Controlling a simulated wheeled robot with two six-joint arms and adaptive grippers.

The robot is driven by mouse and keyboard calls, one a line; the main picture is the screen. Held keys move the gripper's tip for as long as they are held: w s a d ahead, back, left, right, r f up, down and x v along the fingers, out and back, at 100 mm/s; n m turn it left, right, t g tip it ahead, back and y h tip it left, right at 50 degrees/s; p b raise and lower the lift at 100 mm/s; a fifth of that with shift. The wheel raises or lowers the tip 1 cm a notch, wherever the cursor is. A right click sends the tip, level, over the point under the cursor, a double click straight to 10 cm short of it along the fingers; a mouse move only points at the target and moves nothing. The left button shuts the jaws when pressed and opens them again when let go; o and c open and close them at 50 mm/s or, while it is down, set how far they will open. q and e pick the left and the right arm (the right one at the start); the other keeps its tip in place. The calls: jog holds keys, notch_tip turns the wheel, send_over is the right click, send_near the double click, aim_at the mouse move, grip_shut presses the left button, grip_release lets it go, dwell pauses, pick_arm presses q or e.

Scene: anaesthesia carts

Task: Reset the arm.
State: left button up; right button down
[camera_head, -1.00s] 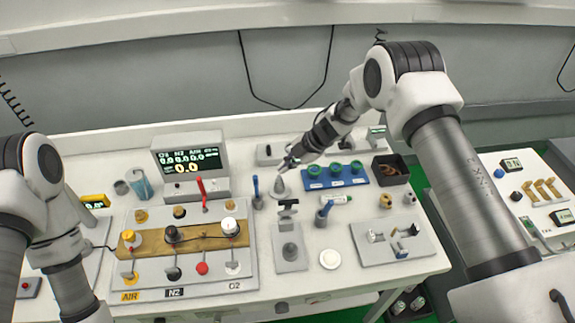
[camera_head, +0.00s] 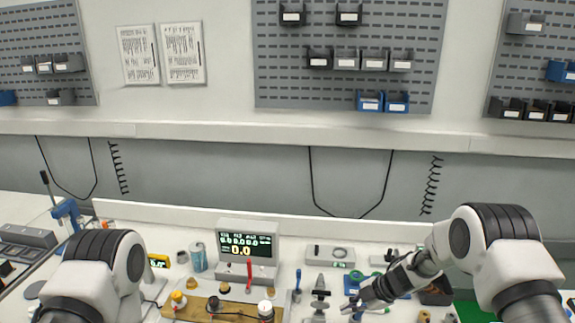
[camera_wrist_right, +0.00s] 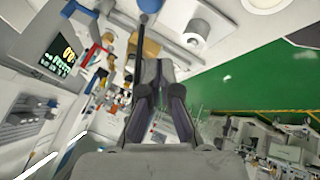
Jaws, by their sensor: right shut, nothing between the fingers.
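My right arm comes in from the right in the head view. Its gripper (camera_head: 352,308) is over the right half of the bench, near the bottom edge of the picture. In the right wrist view the same gripper (camera_wrist_right: 158,68) has its fingers together with nothing between them. My left arm shows at the lower left of the head view, but its gripper is out of the picture.
The gas panel display (camera_head: 246,245) stands behind the valves with coloured knobs (camera_head: 266,309). A blue-labelled can (camera_head: 198,257) is left of it. A grey box (camera_head: 330,256) lies at the back. Pegboards with bins (camera_head: 350,95) hang on the wall above.

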jog(key=s+f+m, duration=0.5)
jog(key=s+m, duration=0.2)
jog(key=s, duration=0.1)
jog(key=s+f+m, duration=0.4)
jog(key=s+m, duration=0.2)
jog(key=s, duration=0.3)
jog(key=s+d+m+g+h, duration=0.1)
jog(key=s+d+m+h, duration=0.15)
jog(key=s, duration=0.45)
jog(key=s+d+f+m+g+h, duration=0.1)
jog(key=s+d+m+h, duration=0.2)
jog(key=s, duration=0.4)
jog(key=s+d+m+g+h, duration=0.1)
jog(key=s+d+m, duration=0.25)
jog(key=s, duration=0.35)
pick_arm(q)
notch_tip(320, 180, down, 14)
jog(key=b, duration=1.4)
jog(key=shift+w+f, duration=0.2)
jog(key=shift+w, duration=0.2)
pick_arm(e)
notch_tip(320, 180, down, 14)
jog(key=shift+s+a+f, duration=0.15)
jog(key=shift+s+a, duration=0.05)
jog(key=shift+s, duration=0.2)
pick_arm(q)
jog(key=shift+a, duration=0.1)
pick_arm(e)
jog(key=shift+h, duration=0.25)
